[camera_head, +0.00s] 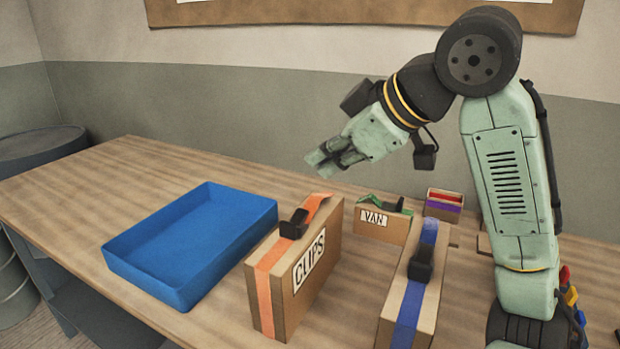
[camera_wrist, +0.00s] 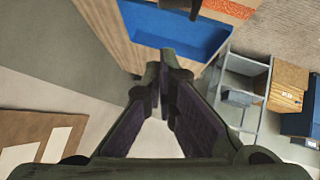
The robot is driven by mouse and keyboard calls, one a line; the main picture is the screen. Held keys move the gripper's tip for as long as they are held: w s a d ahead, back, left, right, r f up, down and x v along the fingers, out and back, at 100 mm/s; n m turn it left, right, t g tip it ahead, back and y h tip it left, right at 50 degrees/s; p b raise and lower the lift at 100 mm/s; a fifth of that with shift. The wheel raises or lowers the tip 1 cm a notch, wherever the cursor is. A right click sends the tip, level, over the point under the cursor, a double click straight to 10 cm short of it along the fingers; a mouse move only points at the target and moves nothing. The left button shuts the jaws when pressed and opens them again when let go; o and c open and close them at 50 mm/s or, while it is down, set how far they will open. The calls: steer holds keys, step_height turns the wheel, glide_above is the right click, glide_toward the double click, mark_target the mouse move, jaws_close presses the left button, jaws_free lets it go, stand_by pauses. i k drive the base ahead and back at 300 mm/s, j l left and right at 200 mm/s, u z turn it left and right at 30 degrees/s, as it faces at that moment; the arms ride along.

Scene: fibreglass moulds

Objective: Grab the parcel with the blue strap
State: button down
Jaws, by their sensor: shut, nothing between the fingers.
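The parcel with the blue strap (camera_head: 410,306) stands on the bench at the front right of the head view. Its blue strap runs over the top and down the near face, with a black handle on top. I cannot make this parcel out in the wrist view. My gripper (camera_head: 318,160) is in the air above the back of the bench, up and to the left of that parcel and well apart from it. In the wrist view my gripper's fingers (camera_wrist: 166,56) meet at the tips and hold nothing.
A parcel marked CLIPS with an orange strap (camera_head: 268,285) stands just left of the blue-strapped one. Behind are a VAN parcel with a green strap (camera_head: 383,224) and a small purple-banded box (camera_head: 444,207). An empty blue tray (camera_head: 190,240) lies left. A drum (camera_head: 40,150) stands beyond the bench.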

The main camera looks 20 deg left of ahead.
mark_target(408, 319)
steer(key=k, duration=1)
